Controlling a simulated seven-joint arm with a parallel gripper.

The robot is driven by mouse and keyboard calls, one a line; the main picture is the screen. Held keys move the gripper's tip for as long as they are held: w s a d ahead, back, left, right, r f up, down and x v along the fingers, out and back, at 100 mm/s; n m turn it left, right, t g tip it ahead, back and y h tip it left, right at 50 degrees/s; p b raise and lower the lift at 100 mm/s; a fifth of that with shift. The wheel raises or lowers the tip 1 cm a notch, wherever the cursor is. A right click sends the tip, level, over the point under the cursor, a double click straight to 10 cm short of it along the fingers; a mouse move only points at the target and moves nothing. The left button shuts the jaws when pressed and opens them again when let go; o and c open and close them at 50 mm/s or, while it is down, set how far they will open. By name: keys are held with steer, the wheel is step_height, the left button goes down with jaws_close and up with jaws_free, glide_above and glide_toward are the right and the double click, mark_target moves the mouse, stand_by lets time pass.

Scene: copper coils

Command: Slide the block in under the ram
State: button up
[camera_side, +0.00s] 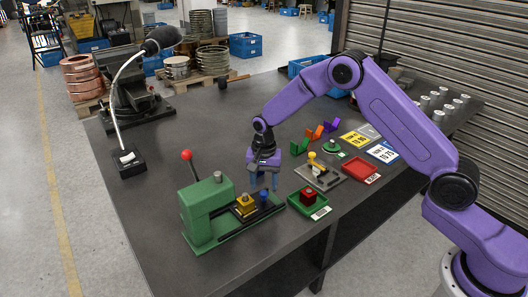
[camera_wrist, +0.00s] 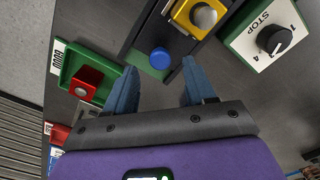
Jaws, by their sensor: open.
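The green press (camera_side: 208,205) has a red-knobbed lever and stands at the front of the table. A yellow block (camera_side: 245,208) with a grey round top sits on the dark slide beside the press; it also shows at the top of the wrist view (camera_wrist: 182,14). A blue knob (camera_wrist: 160,58) stands on the same dark track, nearer my gripper. My gripper (camera_side: 263,187) is open and points down above the blue knob's end of the track. In the wrist view the knob shows between the fingertips, with nothing held. The ram's underside cannot be made out.
A green tray (camera_side: 321,209) with a red block (camera_side: 309,195) lies right of the track. A red tray (camera_side: 361,169) and a grey fixture (camera_side: 325,178) lie behind it. A dial marked STOP (camera_wrist: 272,39) shows in the wrist view.

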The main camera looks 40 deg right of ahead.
step_height(320, 180, up, 14)
steer(key=shift+r, duration=0.25)
stand_by(0.4)
